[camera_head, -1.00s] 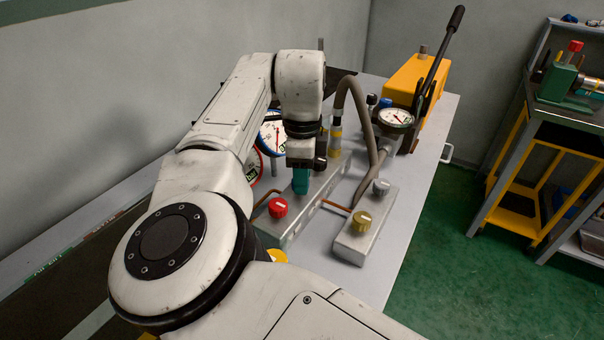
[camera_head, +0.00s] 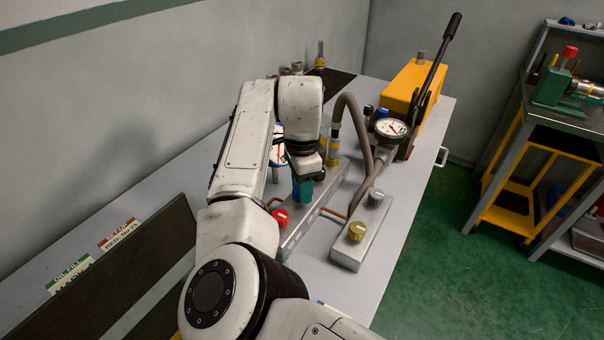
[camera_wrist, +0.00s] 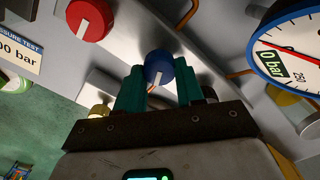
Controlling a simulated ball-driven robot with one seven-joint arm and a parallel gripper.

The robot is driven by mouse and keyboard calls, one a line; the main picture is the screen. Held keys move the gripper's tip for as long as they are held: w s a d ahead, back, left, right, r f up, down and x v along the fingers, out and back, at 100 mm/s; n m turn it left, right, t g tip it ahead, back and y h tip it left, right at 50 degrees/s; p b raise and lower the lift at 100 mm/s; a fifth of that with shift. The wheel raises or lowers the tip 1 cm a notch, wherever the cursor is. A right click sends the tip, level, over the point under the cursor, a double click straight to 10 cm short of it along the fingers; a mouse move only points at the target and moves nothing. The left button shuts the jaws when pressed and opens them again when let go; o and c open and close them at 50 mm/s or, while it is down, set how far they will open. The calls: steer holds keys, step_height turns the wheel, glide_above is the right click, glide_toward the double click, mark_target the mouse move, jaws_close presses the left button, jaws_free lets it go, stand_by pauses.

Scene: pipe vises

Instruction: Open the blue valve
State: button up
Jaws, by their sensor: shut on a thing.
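The blue valve (camera_wrist: 159,66) is a round knob with a white pointer mark, seen in the wrist view between the two teal fingers of my gripper (camera_wrist: 158,85). The fingers are shut on the knob, one on each side, and cover part of its edges. In the head view my gripper (camera_head: 303,190) points down at the metal valve block (camera_head: 318,212), and I cannot make out the blue knob there. A blue-rimmed gauge (camera_wrist: 262,40) in the wrist view shows 0 bar.
A red knob (camera_head: 281,217) sits close to my gripper, and a yellow knob (camera_head: 356,231) and grey knob (camera_head: 375,196) are on a separate block. A thick grey hose (camera_head: 363,135) arches behind. A yellow pump (camera_head: 408,88) with a long lever stands at the back.

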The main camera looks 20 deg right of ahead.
steer(key=n+p, duration=0.6)
steer(key=shift+r+n+p, duration=0.25)
steer(key=shift+n+p, duration=0.05)
steer(key=shift+p, duration=0.05)
steer(key=n+p, duration=0.4)
steer(key=n, duration=0.1)
steer(key=shift+w+a+f, duration=0.1)
steer(key=shift+w+f, duration=0.05)
steer(key=shift+f, duration=0.05)
steer(key=o, duration=1)
steer(key=shift+o, duration=0.2)
step_height(320, 180, up, 11)
steer(key=shift+f+b, duration=0.15)
steer(key=shift+b, duration=0.3)
